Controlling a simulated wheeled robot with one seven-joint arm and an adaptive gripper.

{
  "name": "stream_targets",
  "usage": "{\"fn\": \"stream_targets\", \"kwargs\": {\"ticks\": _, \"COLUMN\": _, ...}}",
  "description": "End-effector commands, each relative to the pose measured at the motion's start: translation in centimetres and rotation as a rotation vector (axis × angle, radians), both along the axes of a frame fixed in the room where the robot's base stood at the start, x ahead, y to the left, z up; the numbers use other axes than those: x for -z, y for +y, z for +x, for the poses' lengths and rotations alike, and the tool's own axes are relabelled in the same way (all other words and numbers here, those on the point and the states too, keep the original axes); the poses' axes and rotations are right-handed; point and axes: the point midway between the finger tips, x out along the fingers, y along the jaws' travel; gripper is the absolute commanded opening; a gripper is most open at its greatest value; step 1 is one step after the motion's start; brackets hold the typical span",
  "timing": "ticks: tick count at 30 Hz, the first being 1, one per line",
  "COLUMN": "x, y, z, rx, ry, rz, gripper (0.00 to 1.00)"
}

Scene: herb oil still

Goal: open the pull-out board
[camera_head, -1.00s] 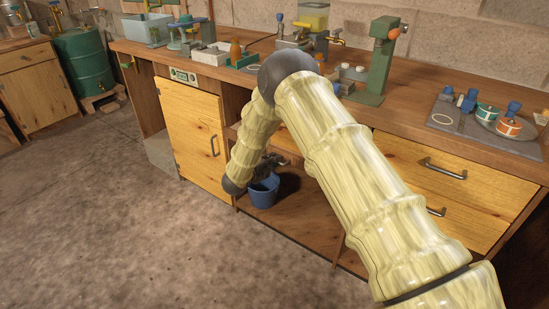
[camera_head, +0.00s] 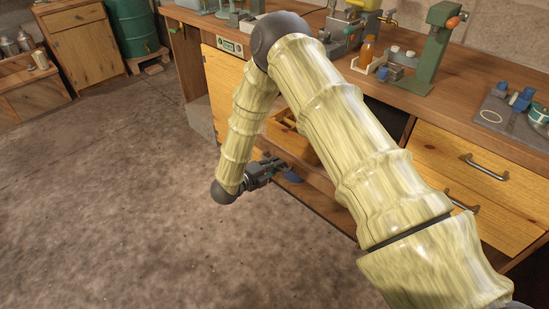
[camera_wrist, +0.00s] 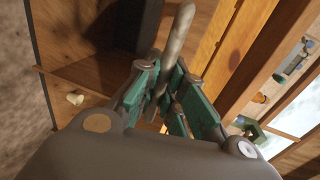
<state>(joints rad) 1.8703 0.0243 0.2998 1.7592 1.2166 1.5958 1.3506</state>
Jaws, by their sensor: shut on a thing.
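The pull-out board shows in part behind my arm in the head view, as a yellow wooden piece (camera_head: 290,131) standing out from under the worktop. In the wrist view its yellow wooden front (camera_wrist: 212,45) lies to the right of a grey bar handle (camera_wrist: 178,38). My gripper (camera_head: 282,168) is low in front of the bench. In the wrist view the green finger pads of my gripper (camera_wrist: 172,98) are closed around the handle. My arm hides much of the board, so how far it stands out is hard to tell.
A door cabinet (camera_head: 224,88) is left of my forearm, and drawers with bar handles (camera_head: 484,167) are at right. A blue bucket (camera_head: 293,176) is mostly hidden behind my gripper. The floor (camera_head: 120,200) at left is clear.

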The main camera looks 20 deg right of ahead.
Motion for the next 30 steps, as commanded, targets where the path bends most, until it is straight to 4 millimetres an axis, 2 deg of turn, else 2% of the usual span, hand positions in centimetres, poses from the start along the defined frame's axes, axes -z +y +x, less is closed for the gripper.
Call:
{"fn": "stream_targets", "kwargs": {"ticks": 16, "x": 0.07, "y": 0.88, "z": -0.50, "rx": 0.002, "ry": 0.002, "rz": 0.000, "gripper": 0.00}}
{"fn": "stream_targets", "kwargs": {"ticks": 17, "x": 0.08, "y": 0.87, "z": -0.49, "rx": 0.002, "ry": 0.002, "rz": 0.000, "gripper": 0.14}}
{"fn": "stream_targets", "kwargs": {"ticks": 20, "x": 0.07, "y": 0.86, "z": -0.48, "rx": 0.002, "ry": 0.002, "rz": 0.000, "gripper": 0.32}}
{"fn": "stream_targets", "kwargs": {"ticks": 30, "x": 0.02, "y": 0.95, "z": -0.48, "rx": 0.002, "ry": 0.000, "rz": 0.000, "gripper": 0.32}}
